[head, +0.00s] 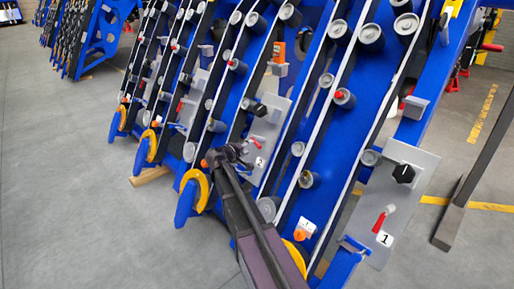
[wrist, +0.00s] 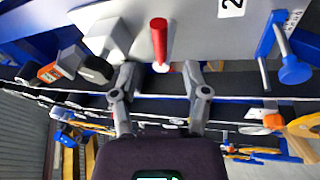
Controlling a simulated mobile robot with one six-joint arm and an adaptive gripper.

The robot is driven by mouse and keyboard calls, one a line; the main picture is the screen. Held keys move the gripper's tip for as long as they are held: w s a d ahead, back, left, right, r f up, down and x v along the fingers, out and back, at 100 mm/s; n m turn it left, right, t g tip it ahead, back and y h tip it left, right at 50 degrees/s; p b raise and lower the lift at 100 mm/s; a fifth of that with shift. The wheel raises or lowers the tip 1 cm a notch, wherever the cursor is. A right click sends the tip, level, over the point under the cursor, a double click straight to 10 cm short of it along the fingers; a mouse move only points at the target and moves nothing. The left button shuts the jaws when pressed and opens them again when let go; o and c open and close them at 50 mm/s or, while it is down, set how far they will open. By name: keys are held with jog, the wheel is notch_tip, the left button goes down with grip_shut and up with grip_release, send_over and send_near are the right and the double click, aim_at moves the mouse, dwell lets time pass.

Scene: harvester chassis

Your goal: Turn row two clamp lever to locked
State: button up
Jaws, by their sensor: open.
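The row two clamp lever is a red handle (wrist: 159,38) on a grey panel (wrist: 195,35) marked 2, seen upside down in the wrist view. My gripper (wrist: 160,72) is open, with its two fingers apart and the lever's base showing just past and between the tips. I cannot tell whether the fingers touch the lever. In the head view, the grey panel (head: 273,125) carries a black knob at its top and the small red lever (head: 254,140) above the 2 label (head: 259,161). My gripper (head: 226,155) is left of this lever, its fingers hard to make out.
A grey panel (head: 415,165) marked 1, with a black knob (head: 403,173) and red lever (head: 379,222), stands at the right. Blue slanted beams with grey rollers surround the panels. An orange-and-black part (wrist: 52,70) is at left in the wrist view.

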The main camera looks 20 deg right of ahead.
aim_at(257, 143)
jog(key=shift+b+x, duration=0.8)
jog(key=shift+x, duration=2.8)
grip_shut()
